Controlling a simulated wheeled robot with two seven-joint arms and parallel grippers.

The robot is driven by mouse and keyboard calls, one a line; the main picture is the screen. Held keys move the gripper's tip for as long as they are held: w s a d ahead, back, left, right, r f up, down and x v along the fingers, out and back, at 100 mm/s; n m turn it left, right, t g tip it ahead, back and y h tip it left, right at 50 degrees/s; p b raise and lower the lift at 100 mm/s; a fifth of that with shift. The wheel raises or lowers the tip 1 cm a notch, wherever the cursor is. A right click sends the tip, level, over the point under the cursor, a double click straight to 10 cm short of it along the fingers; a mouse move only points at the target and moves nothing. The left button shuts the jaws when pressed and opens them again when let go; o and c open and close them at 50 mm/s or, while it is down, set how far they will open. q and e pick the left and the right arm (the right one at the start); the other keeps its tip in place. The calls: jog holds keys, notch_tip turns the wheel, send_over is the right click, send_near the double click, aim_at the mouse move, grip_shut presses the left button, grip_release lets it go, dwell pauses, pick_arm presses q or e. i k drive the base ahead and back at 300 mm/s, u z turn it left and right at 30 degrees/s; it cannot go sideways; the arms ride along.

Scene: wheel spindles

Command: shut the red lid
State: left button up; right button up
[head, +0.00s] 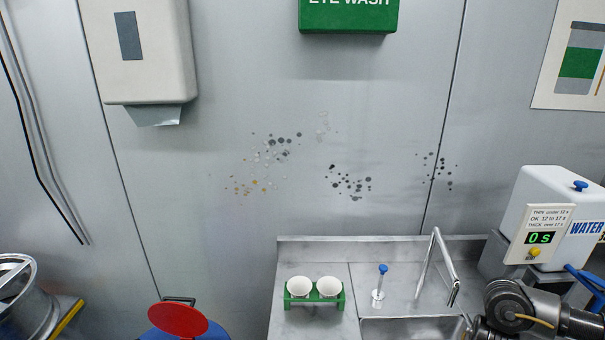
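The red lid (178,320) is a round disc at the bottom edge of the head view, left of the middle. It sits above a blue container (216,332), which the frame's bottom edge mostly cuts off. A dark handle or bracket shows just behind the lid. The lid looks tilted, but I cannot tell how far open it is. Part of my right arm shows at the bottom right, far from the lid; its gripper is not in view. My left gripper is not in view either.
A steel sink counter (312,325) stands right of the lid, with two white cups in a green rack (315,301), a blue-topped dispenser (379,281) and a tap (440,262). A water tank (545,205) stands at right. A metal drum or wheel (22,300) is at far left.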

aim_at(180, 320)
jog(key=k, duration=0.9)
